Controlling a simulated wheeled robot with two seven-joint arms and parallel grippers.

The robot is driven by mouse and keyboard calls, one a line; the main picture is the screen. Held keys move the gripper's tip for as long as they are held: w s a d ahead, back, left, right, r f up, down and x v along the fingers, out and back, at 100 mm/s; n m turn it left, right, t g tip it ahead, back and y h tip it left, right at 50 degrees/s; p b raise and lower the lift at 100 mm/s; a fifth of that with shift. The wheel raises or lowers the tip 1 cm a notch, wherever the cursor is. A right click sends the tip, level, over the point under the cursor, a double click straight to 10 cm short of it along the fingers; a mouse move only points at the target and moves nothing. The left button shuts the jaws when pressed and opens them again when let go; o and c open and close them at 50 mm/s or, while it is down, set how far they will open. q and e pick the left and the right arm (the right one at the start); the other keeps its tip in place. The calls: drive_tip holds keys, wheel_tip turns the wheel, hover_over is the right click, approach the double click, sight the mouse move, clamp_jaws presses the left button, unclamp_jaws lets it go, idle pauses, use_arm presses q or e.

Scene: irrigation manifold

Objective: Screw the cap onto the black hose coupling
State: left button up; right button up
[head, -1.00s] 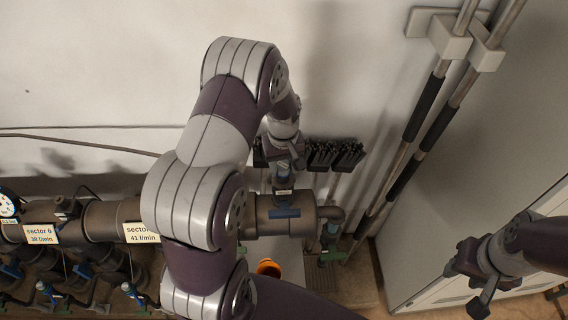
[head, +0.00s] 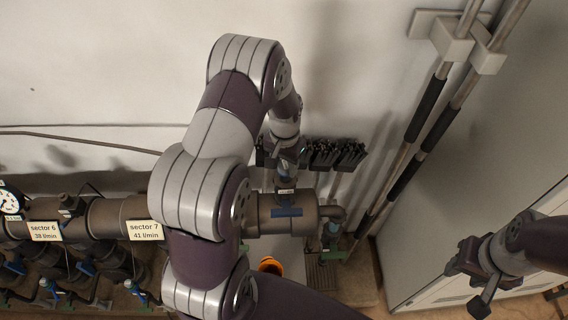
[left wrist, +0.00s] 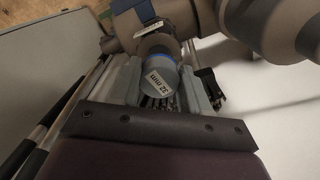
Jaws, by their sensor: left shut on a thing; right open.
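My left gripper (head: 284,160) points down over the right end of the brown manifold pipe. That fitting seems to be the black hose coupling, mostly hidden by the cap and fingers. My right gripper (head: 468,277) is open and empty at the far right, well away from the pipe.
The manifold pipe (head: 300,214) runs left, with a "sector 7" label (head: 144,230) and several valves below. An orange cup-like thing (head: 270,265) is below. Long poles (head: 428,108) and a pale cabinet (head: 490,180) stand right.

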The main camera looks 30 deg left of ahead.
use_arm(q)
drive_tip(key=shift+w+a+r+m, duration=0.1)
drive_tip(key=shift+w+r+m, duration=0.1)
drive_tip(key=shift+w+m, duration=0.3)
drive_tip(key=shift+w+a+r+m, duration=0.1)
drive_tip(key=shift+w+r+m, duration=0.1)
drive_tip(key=shift+m, duration=0.5)
drive_tip(key=m, duration=0.9)
drive_tip(key=shift+d+p, duration=0.1)
drive_tip(key=shift+p, duration=0.3)
use_arm(e)
drive_tip(key=shift+a+r, duration=0.2)
drive_tip(key=shift+r, duration=0.35)
use_arm(q)
drive_tip(key=o, duration=1.2)
drive_tip(key=shift+w, duration=0.15)
drive_tip(key=shift+o, duration=0.2)
drive_tip(key=shift+w+d+f, duration=0.25)
drive_tip(key=shift+f, duration=0.05)
drive_tip(key=shift+s+a, duration=0.1)
drive_tip(key=shift+s, duration=0.2)
drive_tip(key=shift+o, duration=1.3)
drive_tip(key=shift+s, duration=0.15)
use_arm(e)
drive_tip(key=shift+w+d+f, duration=0.15)
drive_tip(key=shift+w, duration=0.1)
drive_tip(key=shift+w, duration=0.1)
